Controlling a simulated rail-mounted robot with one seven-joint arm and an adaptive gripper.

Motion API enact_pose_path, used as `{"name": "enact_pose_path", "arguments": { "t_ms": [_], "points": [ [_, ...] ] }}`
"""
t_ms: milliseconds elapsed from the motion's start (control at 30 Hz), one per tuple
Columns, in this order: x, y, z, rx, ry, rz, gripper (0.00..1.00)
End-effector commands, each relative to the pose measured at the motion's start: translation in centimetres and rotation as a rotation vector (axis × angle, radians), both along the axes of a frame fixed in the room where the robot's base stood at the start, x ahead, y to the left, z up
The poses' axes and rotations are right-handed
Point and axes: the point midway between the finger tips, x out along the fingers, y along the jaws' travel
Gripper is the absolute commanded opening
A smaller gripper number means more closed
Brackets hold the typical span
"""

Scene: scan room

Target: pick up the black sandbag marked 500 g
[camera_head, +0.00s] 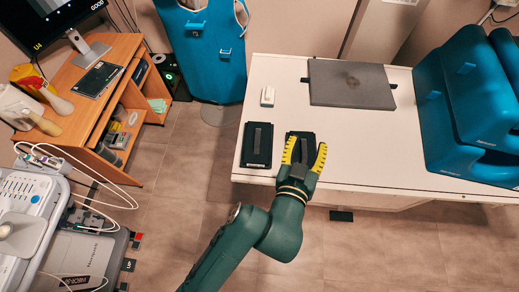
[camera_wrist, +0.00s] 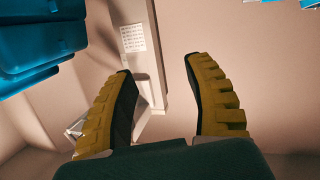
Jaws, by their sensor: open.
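Two black sandbags lie side by side near the front left edge of the white table in the head view. The left sandbag (camera_head: 257,145) is fully visible. The right sandbag (camera_head: 301,137) is partly hidden behind my gripper's fingers. I cannot read a weight mark on either. My gripper (camera_head: 306,150) has yellow ribbed fingers spread apart with nothing between them, and it overlaps the right sandbag in the picture. In the wrist view my open gripper (camera_wrist: 158,66) faces a wall, and no sandbag shows there.
On the white table (camera_head: 400,157) lie a small white object (camera_head: 267,97) and a grey flat pad (camera_head: 350,84). Large blue cushions (camera_head: 467,95) fill its right end. A wooden desk (camera_head: 85,100) stands left, with a blue apron (camera_head: 207,50) behind. Bare tabletop lies right of the sandbags.

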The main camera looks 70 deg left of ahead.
Motion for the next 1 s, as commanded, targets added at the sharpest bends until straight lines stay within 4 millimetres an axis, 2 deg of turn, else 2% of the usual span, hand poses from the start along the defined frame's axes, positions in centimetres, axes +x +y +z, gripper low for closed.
{"name": "enact_pose_path", "arguments": {
  "t_ms": [33, 100, 200, 267, 367, 467, 800, 1000],
  "points": [
    [-3.0, 2.3, -7.9, -0.022, 0.073, 0.075, 0.52],
    [-6.6, 4.3, -13.6, -0.055, 0.142, 0.154, 0.52],
    [-10.1, 5.8, -17.8, -0.089, 0.186, 0.228, 0.52],
    [-11.3, 6.3, -18.9, -0.100, 0.198, 0.254, 0.52],
    [-11.6, 7.1, -19.0, -0.101, 0.197, 0.270, 0.52],
    [-10.8, 8.5, -19.4, -0.102, 0.196, 0.272, 0.52],
    [-7.4, 14.9, -22.4, -0.102, 0.197, 0.268, 0.52],
    [-6.5, 16.6, -23.2, -0.101, 0.197, 0.266, 0.52]
  ]
}}
